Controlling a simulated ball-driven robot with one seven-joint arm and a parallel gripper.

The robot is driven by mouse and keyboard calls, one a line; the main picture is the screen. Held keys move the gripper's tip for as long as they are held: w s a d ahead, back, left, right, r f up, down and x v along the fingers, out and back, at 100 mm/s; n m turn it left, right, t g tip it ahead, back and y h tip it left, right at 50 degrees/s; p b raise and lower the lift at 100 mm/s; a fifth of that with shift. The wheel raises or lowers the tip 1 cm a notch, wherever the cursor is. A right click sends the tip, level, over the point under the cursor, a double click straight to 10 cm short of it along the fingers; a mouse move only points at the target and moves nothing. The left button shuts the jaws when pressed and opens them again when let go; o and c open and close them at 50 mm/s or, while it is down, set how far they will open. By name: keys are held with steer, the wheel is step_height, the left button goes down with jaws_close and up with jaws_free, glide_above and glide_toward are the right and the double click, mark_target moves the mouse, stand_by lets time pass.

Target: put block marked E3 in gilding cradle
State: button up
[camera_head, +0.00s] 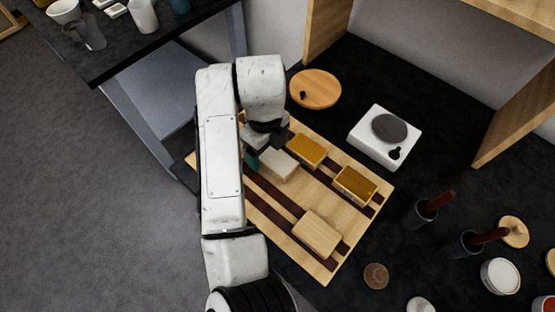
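Several blocks sit on a striped wooden board (284,236): a pale block (279,165), two gold-topped blocks (306,150) (355,185) and a plain wooden block (318,233). No E3 marking is readable on any of them. I cannot tell for sure which thing is the gilding cradle; it may be the striped board. My gripper (258,139) is over the board's upper left, just up and left of the pale block. My arm hides most of it, so its fingers and anything between them are unclear. A small green patch (251,161) shows beside my arm.
A round wooden disc (316,89) and a white device with a grey disc (385,137) stand behind the board. Dark cups with reddish handles (422,212) and small dishes (500,276) crowd the lower right. Wooden shelf panels (517,115) bound the right.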

steer(key=c, duration=1.1)
